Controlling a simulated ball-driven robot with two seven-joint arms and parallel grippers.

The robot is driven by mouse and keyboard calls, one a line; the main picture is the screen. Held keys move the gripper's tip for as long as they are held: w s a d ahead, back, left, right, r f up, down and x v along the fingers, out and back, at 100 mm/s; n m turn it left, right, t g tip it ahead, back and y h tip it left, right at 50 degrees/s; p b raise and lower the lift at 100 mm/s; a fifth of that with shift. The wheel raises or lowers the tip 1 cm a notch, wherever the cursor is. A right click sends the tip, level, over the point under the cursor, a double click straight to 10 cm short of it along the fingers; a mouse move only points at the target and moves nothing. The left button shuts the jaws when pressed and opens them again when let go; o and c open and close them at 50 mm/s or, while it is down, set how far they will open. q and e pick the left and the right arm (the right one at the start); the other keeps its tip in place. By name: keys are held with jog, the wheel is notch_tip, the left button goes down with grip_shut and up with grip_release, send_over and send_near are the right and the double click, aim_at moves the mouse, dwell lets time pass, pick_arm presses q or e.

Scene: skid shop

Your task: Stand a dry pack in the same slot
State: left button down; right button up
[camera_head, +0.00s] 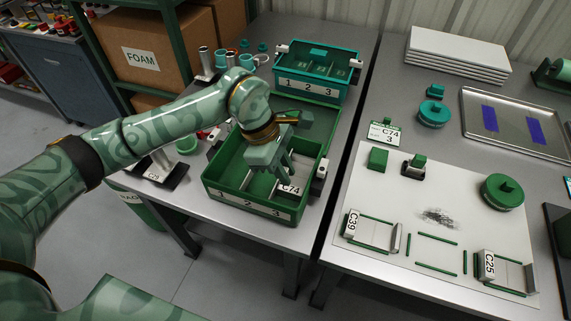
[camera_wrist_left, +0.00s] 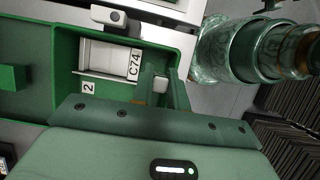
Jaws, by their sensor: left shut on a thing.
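My left gripper (camera_head: 270,167) reaches down into the green crate (camera_head: 250,209), whose front wall is numbered 1, 2, 3. Its fingers (camera_wrist_left: 163,92) are shut on a small pale thing (camera_wrist_left: 160,84), probably a dry pack, mostly hidden by the fingers. A pale part tagged C74 (camera_head: 290,188) lies in the crate's right-hand compartment, behind number 3. It also shows in the wrist view (camera_wrist_left: 105,56), close beside the fingers. I cannot tell whether the held thing touches the crate floor. My right gripper is out of view.
A teal crate (camera_head: 318,92) numbered 1, 2, 3 stands behind. A card reading C74 3 (camera_head: 384,134) stands on the right table, near a white board (camera_head: 430,215) with parts tagged C39 and C25. A gap separates the tables. Cups and small stands crowd the crate's left side.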

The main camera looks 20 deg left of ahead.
pick_arm(q)
notch_tip(320, 180, down, 8)
jog(key=b, duration=0.3)
jog(key=shift+b, duration=0.4)
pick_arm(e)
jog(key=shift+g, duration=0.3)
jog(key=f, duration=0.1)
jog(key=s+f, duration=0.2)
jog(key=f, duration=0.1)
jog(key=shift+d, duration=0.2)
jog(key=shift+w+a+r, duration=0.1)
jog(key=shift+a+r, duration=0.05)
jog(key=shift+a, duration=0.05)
pick_arm(q)
jog(key=shift+r+p, duration=0.1)
jog(key=shift+p, duration=0.25)
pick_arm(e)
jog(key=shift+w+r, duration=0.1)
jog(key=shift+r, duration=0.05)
pick_arm(q)
jog(key=shift+f, duration=0.2)
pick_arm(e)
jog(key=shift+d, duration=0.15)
pick_arm(q)
jog(key=shift+f, duration=0.35)
jog(key=shift+f, duration=0.1)
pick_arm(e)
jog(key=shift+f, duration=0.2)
